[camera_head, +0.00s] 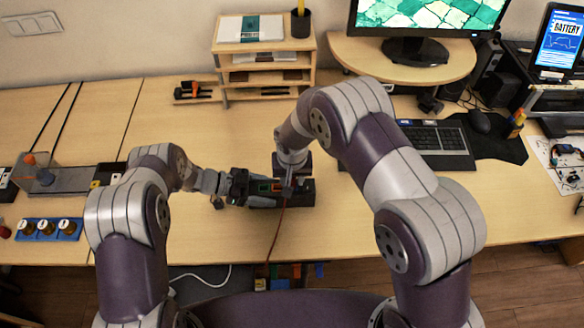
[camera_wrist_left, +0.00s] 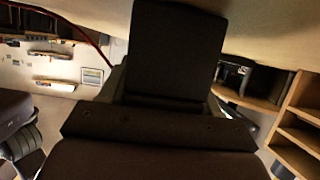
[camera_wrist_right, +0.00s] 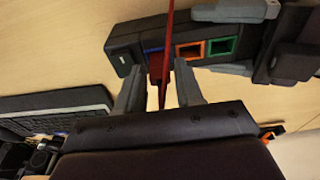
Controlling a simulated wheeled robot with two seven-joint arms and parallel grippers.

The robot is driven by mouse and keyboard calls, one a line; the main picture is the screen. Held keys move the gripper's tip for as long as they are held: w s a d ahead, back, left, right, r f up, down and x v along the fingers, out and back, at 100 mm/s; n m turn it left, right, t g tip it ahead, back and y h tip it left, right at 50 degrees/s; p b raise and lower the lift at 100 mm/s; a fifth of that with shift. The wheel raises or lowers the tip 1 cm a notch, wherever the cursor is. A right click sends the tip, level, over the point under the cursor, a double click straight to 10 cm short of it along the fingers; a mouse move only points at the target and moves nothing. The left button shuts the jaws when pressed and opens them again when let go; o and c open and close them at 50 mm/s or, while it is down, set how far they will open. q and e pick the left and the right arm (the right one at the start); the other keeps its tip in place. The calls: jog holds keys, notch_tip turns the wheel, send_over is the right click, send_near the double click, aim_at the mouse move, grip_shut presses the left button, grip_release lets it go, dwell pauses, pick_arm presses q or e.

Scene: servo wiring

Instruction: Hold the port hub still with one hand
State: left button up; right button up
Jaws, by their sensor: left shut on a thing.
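The port hub (camera_head: 306,193) is a dark block on the table, in the middle of the head view. In the right wrist view the hub (camera_wrist_right: 124,48) shows orange and green ports and a blue edge. My left gripper (camera_head: 262,187) is shut on the hub; its grey fingers lie along both long sides in the right wrist view (camera_wrist_right: 236,42). My right gripper (camera_wrist_right: 158,78) is over the hub, fingers apart on either side of a red plug (camera_wrist_right: 157,67) with a red cable. I cannot tell whether the plug is seated. The left wrist view hides the hub.
A keyboard (camera_head: 436,140) and monitor stand at the right. A wooden shelf (camera_head: 262,76) stands behind the hub. A blue tray (camera_head: 47,229) is at the far left. The red cable (camera_head: 275,238) hangs toward the front edge. The table left of the shelf is mostly clear.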

jog(key=shift+f, duration=0.3)
jog(key=shift+c, duration=0.3)
grip_shut()
jog(key=shift+r, duration=0.55)
jog(key=shift+r, duration=0.3)
jog(key=shift+r, duration=0.35)
jog(key=shift+r, duration=0.3)
